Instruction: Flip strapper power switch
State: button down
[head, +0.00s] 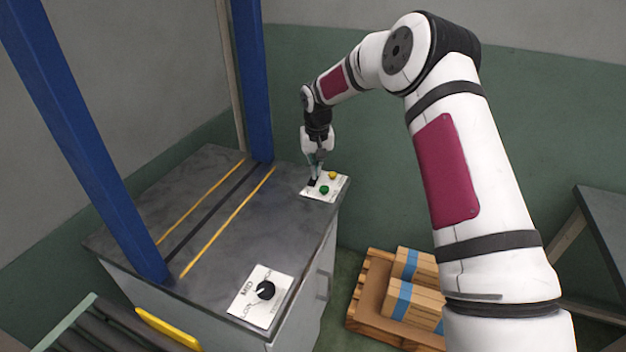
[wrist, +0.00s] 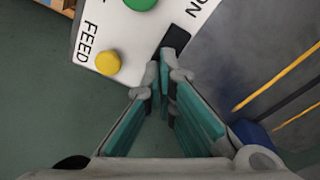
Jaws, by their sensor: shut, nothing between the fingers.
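The strapper (head: 215,235) is a grey-topped machine with blue uprights. Its white switch panel (head: 314,192) sits at the far right corner of the top. The panel carries a black power switch (head: 312,182), a green button (head: 324,190) and a yellow button (head: 332,175). In the wrist view the black switch (wrist: 176,38) lies beside the letters "ON", partly hidden by the fingertips. My gripper (head: 316,176) points down at the switch with its fingers shut and empty. In the wrist view its fingertips (wrist: 166,68) are right at the switch; I cannot tell whether they touch it.
A second panel with a black dial (head: 265,290) sits at the near corner of the top. A pallet (head: 368,318) with boxes (head: 415,290) stands on the floor to the right. A roller conveyor (head: 110,325) is at the lower left. A grey table (head: 605,225) is at far right.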

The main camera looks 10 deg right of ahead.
jog(key=shift+r+p, duration=0.55)
jog(key=shift+r, duration=2.75)
jog(key=shift+r, duration=0.3)
jog(key=s+r+n+t+h+p, duration=0.1)
jog(key=s+r+p, duration=0.4)
jog(key=s+r, duration=1.9)
jog(key=s+r+t+y+p, duration=0.1)
jog(key=s+p, duration=0.3)
jog(key=s, duration=2.4)
jog(key=shift+s+d+r+t, duration=0.15)
jog(key=shift+s+r+t, duration=0.2)
jog(key=shift+r, duration=0.55)
